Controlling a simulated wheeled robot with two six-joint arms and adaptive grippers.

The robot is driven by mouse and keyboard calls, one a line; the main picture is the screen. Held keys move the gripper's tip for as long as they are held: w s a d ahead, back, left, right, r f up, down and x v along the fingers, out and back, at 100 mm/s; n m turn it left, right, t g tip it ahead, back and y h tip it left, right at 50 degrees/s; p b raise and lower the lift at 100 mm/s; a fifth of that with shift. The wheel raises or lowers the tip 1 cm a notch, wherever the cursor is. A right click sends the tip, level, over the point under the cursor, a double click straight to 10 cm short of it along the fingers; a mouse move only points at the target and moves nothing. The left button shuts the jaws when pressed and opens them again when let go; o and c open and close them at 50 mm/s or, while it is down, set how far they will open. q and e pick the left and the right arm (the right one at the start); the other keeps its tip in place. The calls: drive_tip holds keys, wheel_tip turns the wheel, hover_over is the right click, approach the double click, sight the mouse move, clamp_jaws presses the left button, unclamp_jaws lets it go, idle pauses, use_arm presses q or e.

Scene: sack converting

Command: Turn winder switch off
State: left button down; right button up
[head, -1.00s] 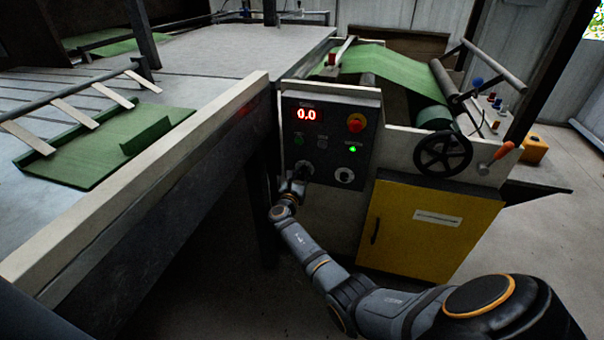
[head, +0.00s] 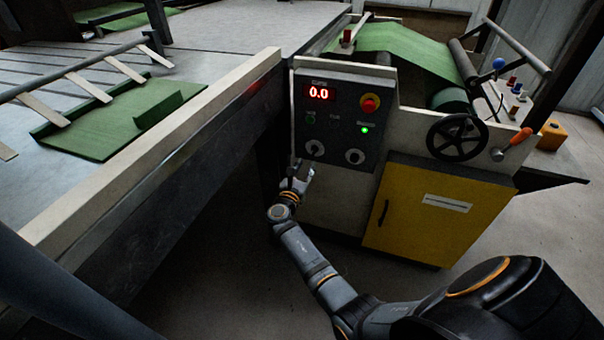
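The dark control panel (head: 340,125) on the machine front carries a red 0.0 display (head: 319,93), a red stop button on yellow (head: 370,103) and a lit green lamp (head: 365,130). Along its lower edge are two round switches, a left one (head: 315,148) and a right one (head: 355,156). The labels are too small to read, so I cannot tell which is named winder. My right gripper (head: 302,172) is just below and left of the left switch, apart from it. Its fingers look spread and empty. My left gripper is out of view.
A yellow cabinet door (head: 425,225) is below right of the panel. A black handwheel (head: 457,138) and an orange-handled lever (head: 513,143) stick out on the right. The long table edge (head: 160,150) runs close on the left of my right arm. The floor in front is clear.

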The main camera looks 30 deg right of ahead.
drive_tip(key=v, duration=0.4)
idle(0.3)
